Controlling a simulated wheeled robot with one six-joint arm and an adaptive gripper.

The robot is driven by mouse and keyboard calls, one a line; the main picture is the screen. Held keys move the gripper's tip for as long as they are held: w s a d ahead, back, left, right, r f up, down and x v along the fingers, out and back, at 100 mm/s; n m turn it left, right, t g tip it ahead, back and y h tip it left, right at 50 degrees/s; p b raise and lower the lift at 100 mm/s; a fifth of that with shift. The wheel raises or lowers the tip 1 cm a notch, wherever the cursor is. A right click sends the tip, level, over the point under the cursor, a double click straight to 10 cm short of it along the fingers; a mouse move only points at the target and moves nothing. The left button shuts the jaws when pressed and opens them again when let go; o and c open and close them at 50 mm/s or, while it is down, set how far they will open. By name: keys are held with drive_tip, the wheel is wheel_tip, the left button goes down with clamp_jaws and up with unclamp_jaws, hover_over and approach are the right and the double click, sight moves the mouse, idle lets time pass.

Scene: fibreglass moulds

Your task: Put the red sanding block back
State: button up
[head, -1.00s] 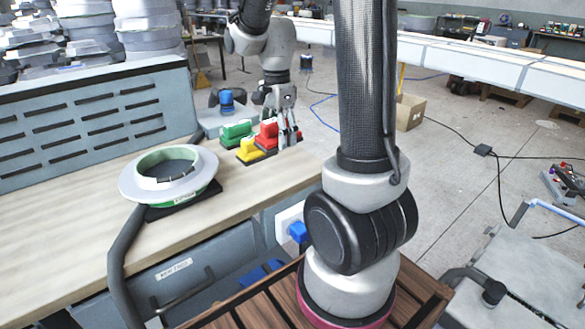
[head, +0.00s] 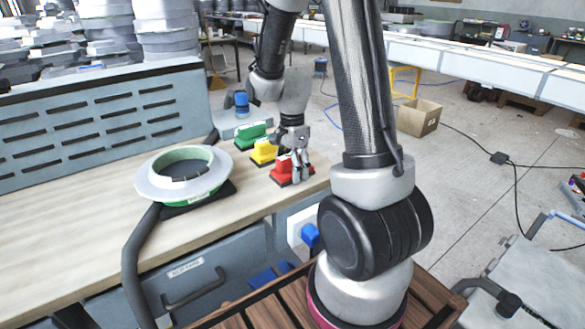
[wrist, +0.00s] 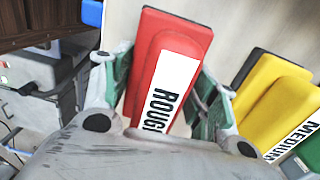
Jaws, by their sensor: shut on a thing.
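The red sanding block (head: 282,166), labelled ROUGH, is between the fingers of my gripper (head: 297,168) near the right end of the workbench. In the wrist view the red block (wrist: 168,62) fills the gap between both green-padded fingertips (wrist: 165,90). My gripper is shut on it. The yellow block (head: 263,152), labelled MEDIUM, stands beside it, and the green block (head: 249,136) is behind that. The three form a slanting row. The red block's dark base appears at the bench top; I cannot tell whether it touches.
A ring-shaped mould (head: 150,187) stands on the wooden bench (head: 90,215) to the left, with bare bench around it. A blue object (head: 241,101) is behind the green block. A cardboard box (head: 416,118) sits on the floor at right.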

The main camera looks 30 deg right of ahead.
drive_tip(key=o, duration=1)
drive_tip(key=shift+r, duration=0.25)
drive_tip(key=shift+n, duration=0.4)
wheel_tip(320, 180, up, 13)
drive_tip(key=shift+s+f, duration=0.15)
drive_tip(key=shift+f, duration=0.05)
drive_tip(key=s+a+r+n+t, duration=0.1)
drive_tip(key=s+r+n, duration=0.3)
drive_tip(key=s+n, duration=0.4)
drive_tip(key=s+a+r+n+t, duration=0.2)
drive_tip(key=s+r+n+t, duration=0.1)
drive_tip(key=s+n, duration=0.5)
drive_tip(key=shift+s+r+n+t, duration=0.15)
drive_tip(key=shift+r+n+t, duration=0.25)
drive_tip(key=shift+r, duration=0.15)
